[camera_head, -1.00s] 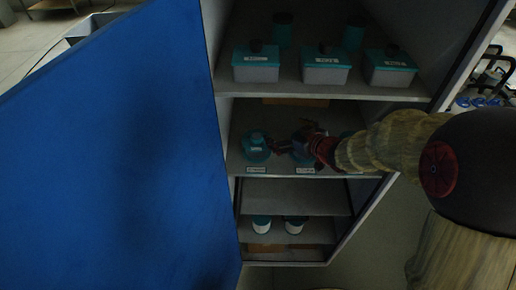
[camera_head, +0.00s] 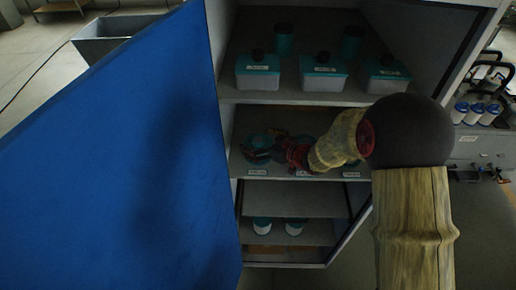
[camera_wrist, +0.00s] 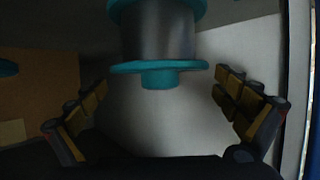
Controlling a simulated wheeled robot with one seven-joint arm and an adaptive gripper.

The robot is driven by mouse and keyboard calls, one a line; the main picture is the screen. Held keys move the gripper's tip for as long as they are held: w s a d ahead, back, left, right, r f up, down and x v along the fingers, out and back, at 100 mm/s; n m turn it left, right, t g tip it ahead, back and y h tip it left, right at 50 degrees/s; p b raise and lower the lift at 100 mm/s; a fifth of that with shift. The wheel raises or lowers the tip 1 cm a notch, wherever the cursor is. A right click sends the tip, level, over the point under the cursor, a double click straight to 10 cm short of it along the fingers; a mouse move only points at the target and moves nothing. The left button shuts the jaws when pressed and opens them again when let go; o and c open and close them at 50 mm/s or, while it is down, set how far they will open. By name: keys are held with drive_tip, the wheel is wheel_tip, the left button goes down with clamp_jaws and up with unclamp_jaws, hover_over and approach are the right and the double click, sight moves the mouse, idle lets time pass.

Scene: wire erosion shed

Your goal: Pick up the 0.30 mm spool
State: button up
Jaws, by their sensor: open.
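A spool with teal flanges and a grey metallic winding (camera_wrist: 158,35) fills the top middle of the wrist view, its small teal hub towards me. My gripper (camera_wrist: 160,84) is open, with one finger on each side below the spool; neither finger visibly touches it. In the head view my gripper (camera_head: 272,150) is at the left teal spool (camera_head: 257,141) on the middle shelf, partly covering it. The labels on this shelf edge, such as the left one (camera_head: 257,172), are too small to read, so I cannot tell which size this spool is.
A blue cabinet door (camera_head: 120,160) stands open at the left. The upper shelf (camera_head: 300,97) close above my gripper holds teal-lidded boxes (camera_head: 321,72). White and teal spools (camera_head: 262,227) stand on the lower shelf. The cabinet's right wall (camera_head: 445,60) is near my arm.

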drive_tip(key=c, duration=0.3)
drive_tip(key=c, duration=2.3)
clamp_jaws()
drive_tip(key=shift+r, duration=0.15)
